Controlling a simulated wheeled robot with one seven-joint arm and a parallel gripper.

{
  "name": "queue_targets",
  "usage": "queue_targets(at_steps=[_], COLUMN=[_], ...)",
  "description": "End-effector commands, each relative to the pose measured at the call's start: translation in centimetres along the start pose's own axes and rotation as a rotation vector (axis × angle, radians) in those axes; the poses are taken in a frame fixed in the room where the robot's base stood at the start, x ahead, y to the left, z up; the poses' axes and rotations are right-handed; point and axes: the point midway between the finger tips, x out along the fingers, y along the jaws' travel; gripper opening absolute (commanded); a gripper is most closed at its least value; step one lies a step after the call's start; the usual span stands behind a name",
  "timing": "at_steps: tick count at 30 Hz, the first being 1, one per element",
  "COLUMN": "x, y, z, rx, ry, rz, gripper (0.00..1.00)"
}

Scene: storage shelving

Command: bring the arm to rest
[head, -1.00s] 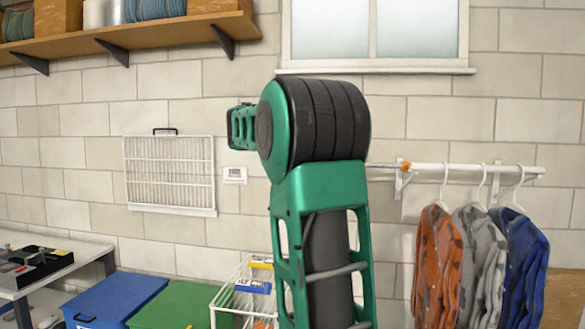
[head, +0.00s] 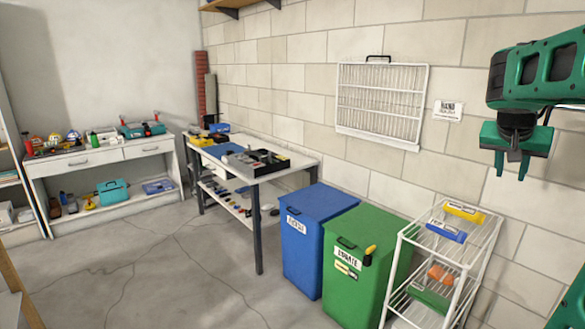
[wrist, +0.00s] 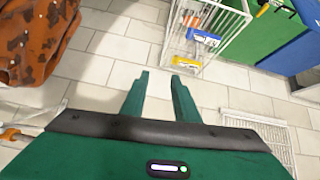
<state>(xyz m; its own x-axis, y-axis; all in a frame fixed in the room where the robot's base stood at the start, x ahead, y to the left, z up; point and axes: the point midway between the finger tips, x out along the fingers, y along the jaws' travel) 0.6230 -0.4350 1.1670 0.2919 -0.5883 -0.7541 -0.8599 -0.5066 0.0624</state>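My gripper (head: 512,168) hangs at the right of the head view, fingers pointing down, in front of the block wall and above the white wire rack. In the wrist view my gripper (wrist: 158,90) shows two green fingers held apart with bare floor or wall tiles visible between them and nothing held. My green arm comes in from the right edge of the head view.
A white wire rack (head: 398,268) holds yellow, blue, orange and green items. A green bin (head: 372,225) and a blue bin (head: 318,207) stand left of it. A work table (head: 262,178) and a drawer bench (head: 90,160) stand farther left. Floor (head: 170,270) in front is clear. An orange garment (wrist: 35,40) shows in the wrist view.

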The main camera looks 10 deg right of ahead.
Motion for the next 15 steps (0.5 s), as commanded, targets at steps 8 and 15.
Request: queue_targets(at_steps=[8,15], x=[-1.9,-5.0], y=[0.1,1.8], z=[18.4,31.8], rx=[-0.196,-0.359], ry=[-0.341,-0.584], rz=[-0.125,-0.203], gripper=[0.28,0.28])
